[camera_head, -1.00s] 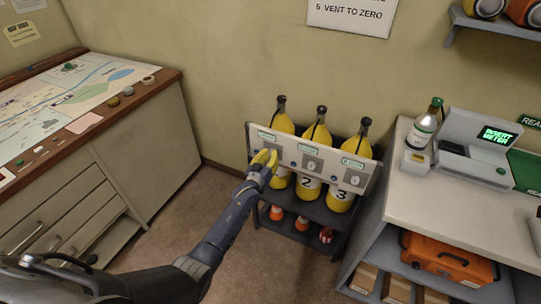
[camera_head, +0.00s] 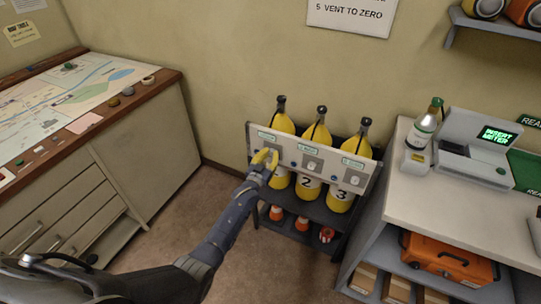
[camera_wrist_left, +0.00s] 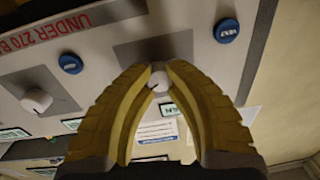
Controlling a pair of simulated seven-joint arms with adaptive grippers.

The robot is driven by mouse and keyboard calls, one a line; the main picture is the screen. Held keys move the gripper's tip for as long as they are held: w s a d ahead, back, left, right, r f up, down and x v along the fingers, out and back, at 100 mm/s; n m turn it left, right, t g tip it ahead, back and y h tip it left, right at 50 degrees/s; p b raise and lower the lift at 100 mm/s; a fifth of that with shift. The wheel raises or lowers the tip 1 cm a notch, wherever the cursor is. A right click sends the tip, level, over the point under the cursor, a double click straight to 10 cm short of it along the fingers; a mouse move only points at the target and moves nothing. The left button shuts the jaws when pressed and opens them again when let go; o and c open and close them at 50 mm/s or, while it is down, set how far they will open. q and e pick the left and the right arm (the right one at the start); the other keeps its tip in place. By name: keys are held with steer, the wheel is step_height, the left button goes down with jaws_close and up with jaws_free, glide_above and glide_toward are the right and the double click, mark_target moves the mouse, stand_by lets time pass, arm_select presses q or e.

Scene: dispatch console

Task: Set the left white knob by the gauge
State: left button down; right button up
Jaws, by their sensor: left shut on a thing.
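The white panel (camera_head: 300,157) stands in front of several yellow cylinders on a dark rack. The left white knob (camera_wrist_left: 159,79) is between the yellow fingertips of my left gripper (camera_wrist_left: 160,76) in the left wrist view, and the fingers are shut on it. In the head view my left gripper (camera_head: 264,158) covers the knob at the panel's left section. The gauge's small display (camera_wrist_left: 168,109) shows partly between the fingers, but its reading is not legible. The middle white knob (camera_head: 309,164) and the right white knob (camera_head: 349,178) are untouched. My right gripper is not in view.
Blue vent buttons (camera_wrist_left: 227,31) sit on the panel beside the knobs. Yellow cylinders (camera_head: 318,135) stand behind it. A counter (camera_head: 470,200) with a meter (camera_head: 484,145) is at the right, a map desk (camera_head: 110,115) at the left. The floor between is clear.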

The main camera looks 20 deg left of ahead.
arm_select(q)
steer(key=shift+r, duration=0.15)
steer(key=c, duration=1.1)
jaws_free()
steer(key=s, duration=0.4)
steer(key=s+a, duration=0.1)
steer(key=s, duration=0.7)
steer(key=shift+a+f, duration=0.15)
steer(key=shift+f, duration=0.15)
